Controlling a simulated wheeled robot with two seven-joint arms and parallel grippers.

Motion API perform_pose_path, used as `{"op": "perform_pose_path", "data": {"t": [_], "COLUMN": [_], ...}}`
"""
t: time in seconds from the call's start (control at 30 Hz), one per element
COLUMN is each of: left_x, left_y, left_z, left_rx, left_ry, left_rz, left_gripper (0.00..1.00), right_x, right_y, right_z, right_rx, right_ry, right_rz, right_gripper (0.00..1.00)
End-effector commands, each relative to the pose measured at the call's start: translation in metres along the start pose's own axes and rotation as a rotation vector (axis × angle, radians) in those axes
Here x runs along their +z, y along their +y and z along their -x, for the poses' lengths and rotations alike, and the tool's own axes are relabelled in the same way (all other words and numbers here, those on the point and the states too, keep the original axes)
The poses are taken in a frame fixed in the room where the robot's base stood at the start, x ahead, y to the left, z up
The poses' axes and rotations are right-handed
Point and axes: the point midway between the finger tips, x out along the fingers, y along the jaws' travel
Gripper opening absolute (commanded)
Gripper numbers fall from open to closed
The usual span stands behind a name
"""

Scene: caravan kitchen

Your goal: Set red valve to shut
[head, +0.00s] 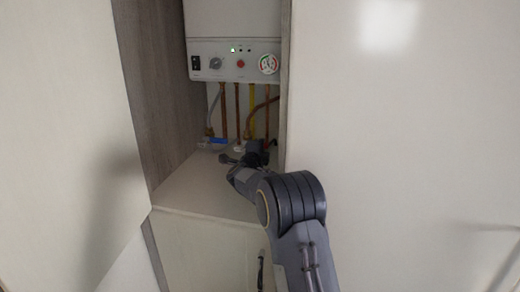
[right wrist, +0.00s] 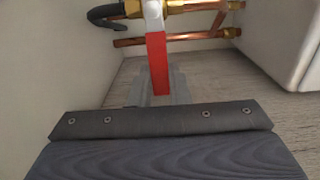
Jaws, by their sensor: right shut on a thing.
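The red valve's lever (right wrist: 158,58) shows in the right wrist view. It runs from the brass valve body at the top straight toward my right gripper. My right gripper (right wrist: 160,95) is shut on the free end of the red lever. In the head view my right gripper (head: 248,155) is at the pipes low in the cupboard, and the red lever is hidden there behind my gripper and arm. My left gripper is not in view.
A white boiler (head: 232,62) hangs above the copper pipes (head: 224,110). A blue lever (head: 214,142) sits left of my gripper. The cupboard's wooden side wall (head: 160,85) and a large white panel (head: 400,120) flank the narrow opening. The shelf (head: 200,185) is clear in front.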

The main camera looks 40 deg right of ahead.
Motion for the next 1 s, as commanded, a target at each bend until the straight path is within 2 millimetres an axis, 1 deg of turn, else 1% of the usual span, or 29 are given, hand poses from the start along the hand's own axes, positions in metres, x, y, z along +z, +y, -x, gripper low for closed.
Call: {"op": "perform_pose_path", "data": {"t": [0.07, 0.1, 0.23, 0.47, 0.57, 0.67, 0.9, 1.0], "left_x": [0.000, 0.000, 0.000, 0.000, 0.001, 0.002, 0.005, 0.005], "left_y": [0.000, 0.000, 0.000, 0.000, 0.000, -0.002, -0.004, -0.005], "left_z": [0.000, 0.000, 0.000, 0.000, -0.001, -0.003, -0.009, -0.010], "left_rx": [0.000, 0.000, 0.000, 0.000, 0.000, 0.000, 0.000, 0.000], "left_ry": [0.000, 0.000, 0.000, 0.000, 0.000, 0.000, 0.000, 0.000], "left_rz": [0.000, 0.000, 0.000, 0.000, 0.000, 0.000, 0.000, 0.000], "left_gripper": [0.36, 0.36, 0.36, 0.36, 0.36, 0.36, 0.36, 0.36], "right_x": [0.001, 0.001, 0.001, 0.000, 0.001, 0.001, 0.001, 0.001], "right_y": [0.002, 0.002, 0.002, 0.001, 0.001, 0.002, 0.002, 0.002], "right_z": [0.001, 0.001, 0.000, 0.000, 0.003, 0.014, 0.056, 0.068], "right_rx": [0.005, 0.005, 0.004, 0.002, 0.002, 0.003, 0.004, 0.004], "right_ry": [-0.001, -0.001, -0.001, 0.000, -0.001, -0.002, -0.003, -0.002], "right_rz": [-0.005, -0.005, -0.003, -0.002, -0.002, -0.004, -0.004, -0.004], "right_gripper": [0.00, 0.20, 0.37, 0.38, 0.38, 0.38, 0.38, 0.38]}}
